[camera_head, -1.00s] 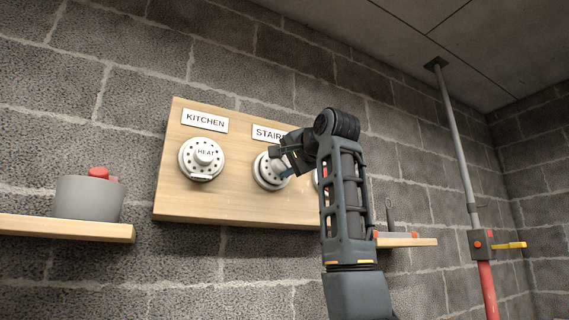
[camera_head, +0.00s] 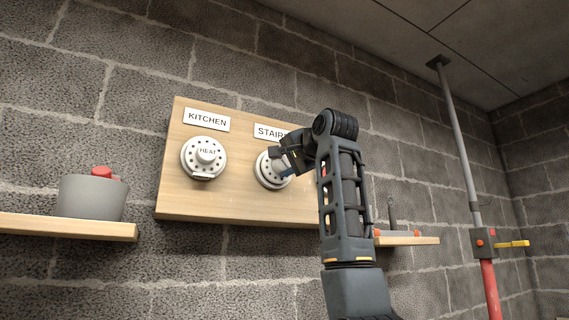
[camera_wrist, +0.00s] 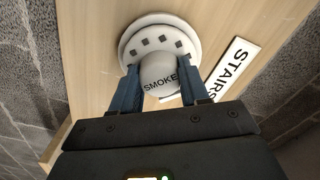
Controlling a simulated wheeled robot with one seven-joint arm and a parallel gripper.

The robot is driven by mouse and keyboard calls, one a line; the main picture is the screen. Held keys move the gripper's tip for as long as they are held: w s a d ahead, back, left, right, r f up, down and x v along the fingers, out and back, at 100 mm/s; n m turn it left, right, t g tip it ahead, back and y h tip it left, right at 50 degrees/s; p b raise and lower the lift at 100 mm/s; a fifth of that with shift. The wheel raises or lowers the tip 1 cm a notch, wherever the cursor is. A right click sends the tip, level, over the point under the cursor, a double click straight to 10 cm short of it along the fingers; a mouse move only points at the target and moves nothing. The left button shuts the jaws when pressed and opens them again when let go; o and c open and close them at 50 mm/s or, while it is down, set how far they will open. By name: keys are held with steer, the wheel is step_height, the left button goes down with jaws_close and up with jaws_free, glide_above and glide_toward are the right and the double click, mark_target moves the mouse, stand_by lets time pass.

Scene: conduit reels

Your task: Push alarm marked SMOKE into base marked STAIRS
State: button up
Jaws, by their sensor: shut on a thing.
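The alarm marked SMOKE (camera_wrist: 159,72) is a white disc with a ring of dark slots and a round hub in the wrist view. My gripper (camera_wrist: 160,92) is shut on its hub, one blue finger on each side. The alarm (camera_head: 268,170) sits at the base by the STAIRS sign (camera_head: 270,132), partly hidden by my gripper (camera_head: 281,160) in the head view. A white rim of the base (camera_wrist: 128,38) shows behind the alarm in the wrist view. I cannot tell whether the alarm is fully seated.
The HEAT alarm (camera_head: 204,157) is on the board (camera_head: 228,190) under the KITCHEN sign (camera_head: 206,120). A left shelf (camera_head: 70,228) bears a grey pot (camera_head: 92,198). A right shelf (camera_head: 420,241) and a pipe with a yellow lever (camera_head: 513,244) are further right.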

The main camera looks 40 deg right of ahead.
steer(key=o, duration=1.7)
steer(key=shift+o, duration=0.2)
steer(key=b+v, duration=0.3)
steer(key=v, duration=0.6)
stand_by(0.8)
steer(key=shift+a, duration=0.1)
steer(key=shift+w, duration=0.1)
